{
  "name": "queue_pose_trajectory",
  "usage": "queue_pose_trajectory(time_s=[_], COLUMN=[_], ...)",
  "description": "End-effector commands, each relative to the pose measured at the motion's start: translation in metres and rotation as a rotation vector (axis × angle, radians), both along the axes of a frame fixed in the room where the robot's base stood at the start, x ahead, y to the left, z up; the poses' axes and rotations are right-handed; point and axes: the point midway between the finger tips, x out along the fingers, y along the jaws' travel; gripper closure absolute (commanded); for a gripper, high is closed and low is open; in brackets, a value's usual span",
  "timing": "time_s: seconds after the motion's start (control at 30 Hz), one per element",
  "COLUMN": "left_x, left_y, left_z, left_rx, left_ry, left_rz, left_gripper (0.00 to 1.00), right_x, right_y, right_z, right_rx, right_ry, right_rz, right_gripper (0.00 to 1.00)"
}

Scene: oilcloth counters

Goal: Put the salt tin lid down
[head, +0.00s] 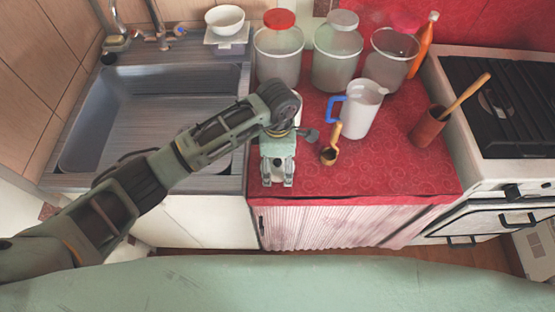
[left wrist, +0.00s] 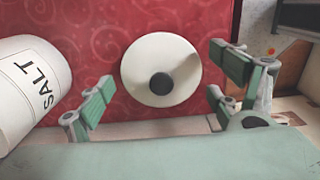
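The salt tin lid (left wrist: 186,62) is a white disc with a dark knob (left wrist: 161,83). In the left wrist view it appears to lie flat on the red oilcloth, knob towards the camera. My left gripper (left wrist: 158,92) is open, its green finger pads on either side of the lid and apart from it. In the head view the left gripper (head: 277,184) points down near the counter's front left part; it hides most of the lid there. The white salt tin (left wrist: 30,95), marked SALT, shows at the left of the wrist view, partly cut off. My right gripper is not in view.
A wooden scoop (head: 329,156) and a white jug (head: 361,108) with a blue handle stand right of the gripper. A brown pot (head: 428,128) holds a wooden utensil. The sink (head: 150,120) is left, the stove (head: 505,100) right. The front right counter is clear.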

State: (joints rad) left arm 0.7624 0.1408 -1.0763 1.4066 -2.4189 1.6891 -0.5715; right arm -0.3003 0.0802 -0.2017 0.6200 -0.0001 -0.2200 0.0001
Motion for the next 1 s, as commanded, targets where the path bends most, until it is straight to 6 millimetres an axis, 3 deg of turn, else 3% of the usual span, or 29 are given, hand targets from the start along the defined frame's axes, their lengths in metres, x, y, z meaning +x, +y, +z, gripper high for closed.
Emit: queue_pose_trajectory(time_s=[0.3, 0.47, 0.8, 1.0], left_x=[0.0, 0.001, 0.002, 0.001], left_y=[0.0, 0.0, 0.0, 0.0], left_z=[0.001, 0.011, 0.081, 0.111], left_rx=[0.0, -0.001, -0.001, 0.0], left_ry=[0.0, -0.002, -0.006, -0.003], left_rz=[0.001, 0.001, -0.001, 0.0], left_gripper=[0.12, 0.12, 0.12, 0.12], right_x=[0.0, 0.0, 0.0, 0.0], right_y=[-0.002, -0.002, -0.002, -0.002], right_z=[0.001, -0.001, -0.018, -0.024], right_rx=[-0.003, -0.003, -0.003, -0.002], right_ry=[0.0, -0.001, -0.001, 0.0], right_rz=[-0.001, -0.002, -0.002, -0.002], right_gripper=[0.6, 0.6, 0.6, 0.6])
